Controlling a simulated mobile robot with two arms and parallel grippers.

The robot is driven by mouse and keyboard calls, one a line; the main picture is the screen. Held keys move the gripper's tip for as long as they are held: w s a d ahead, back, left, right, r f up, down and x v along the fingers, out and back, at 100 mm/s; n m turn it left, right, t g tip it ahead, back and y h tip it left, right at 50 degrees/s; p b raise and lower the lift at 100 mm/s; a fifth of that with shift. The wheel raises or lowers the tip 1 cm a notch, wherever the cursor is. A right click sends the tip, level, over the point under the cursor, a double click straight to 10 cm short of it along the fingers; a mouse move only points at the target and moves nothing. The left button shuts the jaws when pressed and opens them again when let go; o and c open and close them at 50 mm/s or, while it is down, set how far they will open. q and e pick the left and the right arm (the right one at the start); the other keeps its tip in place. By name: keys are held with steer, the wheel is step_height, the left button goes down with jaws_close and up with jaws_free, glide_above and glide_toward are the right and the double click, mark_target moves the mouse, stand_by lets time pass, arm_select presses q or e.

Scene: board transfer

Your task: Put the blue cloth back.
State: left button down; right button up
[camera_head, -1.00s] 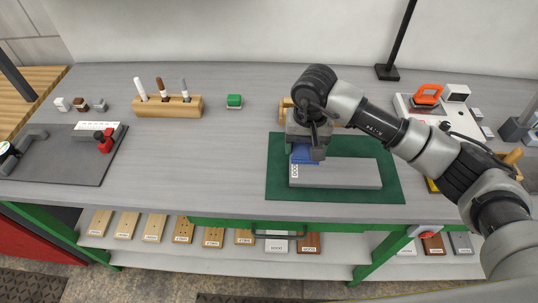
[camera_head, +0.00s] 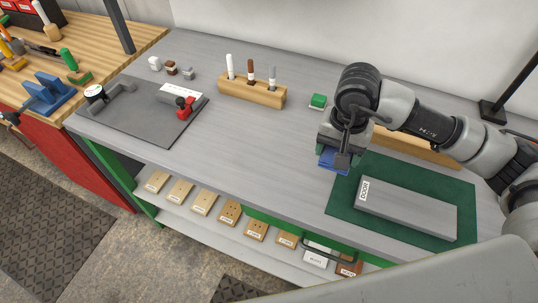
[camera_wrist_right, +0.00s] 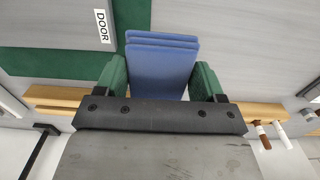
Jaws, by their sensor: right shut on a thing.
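My right gripper (camera_head: 338,157) is shut on the folded blue cloth (camera_head: 329,161). It holds the cloth near the upper left corner of the green mat (camera_head: 345,193), beyond the labelled end of the grey board. In the right wrist view, the cloth (camera_wrist_right: 163,68) sits between the two green finger pads of the gripper (camera_wrist_right: 160,80). I cannot tell how high the cloth is above the table. The grey board (camera_head: 410,209), labelled DOOR, lies on the mat. My left gripper is in no view.
A dark mat (camera_head: 130,115) with a red-handled tool (camera_head: 184,106) lies at the left. The grey tabletop (camera_head: 245,140) between is clear. Labelled boards lie on the shelf below.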

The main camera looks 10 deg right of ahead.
steer(key=p, duration=0.4)
glide_above(290, 162)
step_height(290, 162, down, 7)
steer(key=shift+r, duration=0.2)
step_height(290, 162, down, 4)
steer(key=shift+a+r+p, duration=0.1)
steer(key=shift+r+p, duration=0.05)
steer(key=shift+p, duration=0.6)
steer(key=shift+f, duration=0.25)
steer(key=shift+f, duration=0.2)
steer(key=o, duration=0.9)
steer(key=shift+r, duration=0.1)
